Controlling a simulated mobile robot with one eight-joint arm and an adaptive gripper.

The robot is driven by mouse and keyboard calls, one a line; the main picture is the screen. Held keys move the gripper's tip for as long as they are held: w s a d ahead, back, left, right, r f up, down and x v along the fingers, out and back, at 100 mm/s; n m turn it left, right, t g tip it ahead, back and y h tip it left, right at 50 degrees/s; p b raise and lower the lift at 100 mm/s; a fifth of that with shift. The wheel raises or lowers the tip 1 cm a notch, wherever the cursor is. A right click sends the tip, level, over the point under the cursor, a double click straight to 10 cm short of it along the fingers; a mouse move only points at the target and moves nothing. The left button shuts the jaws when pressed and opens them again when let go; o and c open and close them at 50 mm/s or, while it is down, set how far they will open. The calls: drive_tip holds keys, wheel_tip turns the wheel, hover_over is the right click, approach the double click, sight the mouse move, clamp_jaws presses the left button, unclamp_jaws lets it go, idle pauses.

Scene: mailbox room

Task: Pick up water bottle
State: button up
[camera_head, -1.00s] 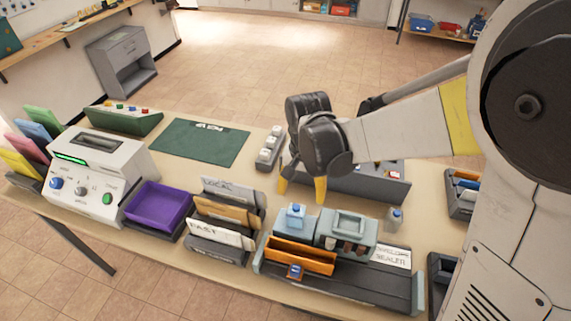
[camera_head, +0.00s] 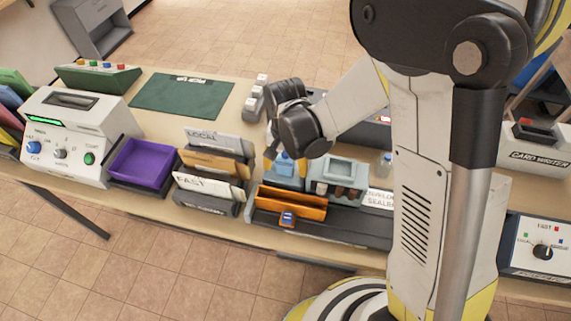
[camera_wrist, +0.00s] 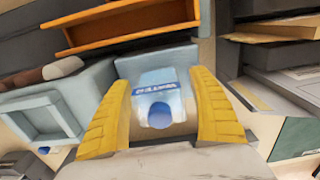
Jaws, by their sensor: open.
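A light-blue bottle with a blue cap (camera_wrist: 160,98) stands between the two yellow fingers of my gripper (camera_wrist: 162,76) in the wrist view. The fingers are open, one on each side of it; I cannot tell whether they touch it. In the head view this bottle (camera_head: 284,166) is partly hidden by my gripper (camera_head: 272,150). It stands in a light-blue holder behind an orange tray (camera_head: 291,203). A second, clear bottle with a blue cap (camera_head: 384,165) stands to the right, by the sealer sign.
A grey-blue caddy (camera_head: 342,172) with small brown items stands right beside the bottle. Sorting racks (camera_head: 212,188) and a purple tray (camera_head: 143,161) stand to the left. A green mat (camera_head: 181,96) lies at the back left of the table.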

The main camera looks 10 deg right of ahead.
drive_tip(key=shift+c, duration=0.3)
drive_tip(key=shift+r, duration=0.1)
drive_tip(key=c, duration=1.3)
